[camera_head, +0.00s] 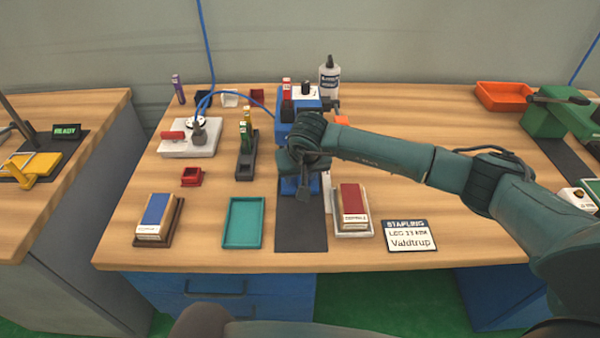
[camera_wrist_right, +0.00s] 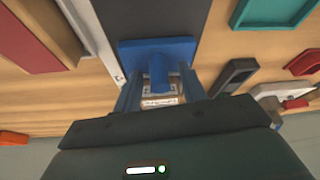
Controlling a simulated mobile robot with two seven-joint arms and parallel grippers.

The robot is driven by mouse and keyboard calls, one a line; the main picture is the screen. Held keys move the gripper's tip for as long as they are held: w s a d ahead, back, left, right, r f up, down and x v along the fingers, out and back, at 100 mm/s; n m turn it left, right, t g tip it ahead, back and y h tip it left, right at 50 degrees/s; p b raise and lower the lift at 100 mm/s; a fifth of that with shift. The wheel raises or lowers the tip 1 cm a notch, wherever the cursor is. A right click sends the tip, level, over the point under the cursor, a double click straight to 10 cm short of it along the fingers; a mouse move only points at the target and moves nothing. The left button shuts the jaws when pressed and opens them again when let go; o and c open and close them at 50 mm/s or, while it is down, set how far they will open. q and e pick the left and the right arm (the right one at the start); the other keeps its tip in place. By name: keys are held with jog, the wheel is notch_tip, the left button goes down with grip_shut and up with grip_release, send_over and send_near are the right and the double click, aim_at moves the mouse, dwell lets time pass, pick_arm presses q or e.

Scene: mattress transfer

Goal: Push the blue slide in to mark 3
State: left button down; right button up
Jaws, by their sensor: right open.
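The blue slide (camera_head: 300,186) shows as a blue plate low on the dark mat (camera_head: 301,230), in front of the blue machine (camera_head: 287,128). My right gripper (camera_head: 303,168) is above and behind the plate and hides much of the machine. In the right wrist view the slide (camera_wrist_right: 158,48) is a wide blue plate with a narrow stem. My open right gripper (camera_wrist_right: 159,84) has a finger on each side of the stem; contact is not clear. A pale strip (camera_head: 327,192) runs beside the slide on the right; no numbers are legible. My left gripper is out of view.
A red-topped block (camera_head: 354,202) stands right of the mat and a teal tray (camera_head: 230,240) left. A dark holder (camera_head: 246,165) and a glue bottle (camera_head: 329,78) are near the machine.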

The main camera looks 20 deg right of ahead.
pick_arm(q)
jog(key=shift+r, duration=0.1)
pick_arm(e)
grip_shut()
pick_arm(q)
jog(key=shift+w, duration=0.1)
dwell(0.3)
pick_arm(e)
jog(key=shift+w+d+f+b, duration=0.15)
jog(key=shift+w+b, duration=0.3)
jog(key=shift+b, duration=0.15)
jog(key=shift+w+d+b, duration=0.25)
jog(key=shift+w+b, duration=0.65)
jog(key=shift+w, duration=0.1)
jog(key=shift+w+d, duration=0.1)
jog(key=shift+w, duration=0.1)
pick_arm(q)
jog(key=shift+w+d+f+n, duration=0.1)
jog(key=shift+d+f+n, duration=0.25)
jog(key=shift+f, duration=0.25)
pick_arm(e)
jog(key=shift+r, duration=0.3)
